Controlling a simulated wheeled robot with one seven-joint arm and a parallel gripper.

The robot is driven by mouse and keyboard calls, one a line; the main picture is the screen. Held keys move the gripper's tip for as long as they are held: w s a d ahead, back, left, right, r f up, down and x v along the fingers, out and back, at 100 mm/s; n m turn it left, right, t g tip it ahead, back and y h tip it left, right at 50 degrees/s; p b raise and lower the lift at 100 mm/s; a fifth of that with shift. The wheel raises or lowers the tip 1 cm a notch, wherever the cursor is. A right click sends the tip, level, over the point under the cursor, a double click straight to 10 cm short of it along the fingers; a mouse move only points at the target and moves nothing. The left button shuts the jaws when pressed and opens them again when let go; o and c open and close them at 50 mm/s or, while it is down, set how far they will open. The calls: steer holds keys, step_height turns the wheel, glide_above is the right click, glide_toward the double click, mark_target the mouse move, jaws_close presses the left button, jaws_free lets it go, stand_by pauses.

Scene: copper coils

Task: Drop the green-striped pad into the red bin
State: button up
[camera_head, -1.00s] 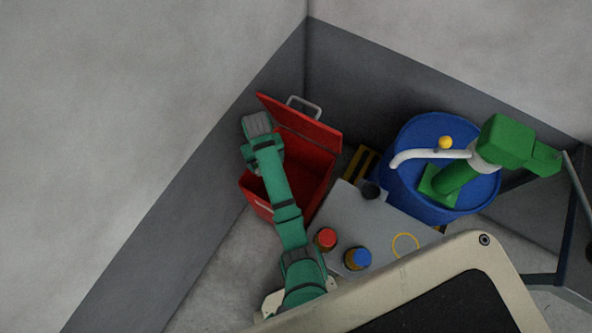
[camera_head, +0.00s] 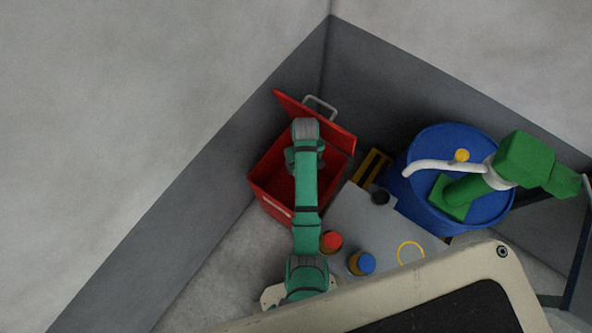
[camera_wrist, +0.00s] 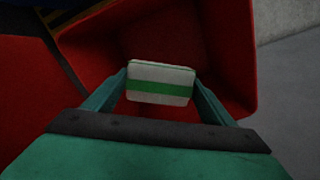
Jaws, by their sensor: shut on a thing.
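The green-striped pad (camera_wrist: 160,82) is white with a green band across it. In the wrist view my gripper (camera_wrist: 161,84) is shut on it, one finger at each side. The open red bin (camera_wrist: 240,60) lies below the pad in that view, its inside dark and its walls around the pad. In the head view the red bin (camera_head: 270,178) stands near the corner with its lid tipped up at the back. My green arm reaches over the bin there. The arm hides the gripper and the pad in the head view.
A blue drum (camera_head: 425,150) with a green pump (camera_head: 520,160) stands further right. Grey walls close in behind the bin.

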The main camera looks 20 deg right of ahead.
steer(key=shift+f, duration=0.5)
steer(key=o, duration=1.1)
steer(key=shift+w+r, duration=0.1)
steer(key=shift+r, duration=0.05)
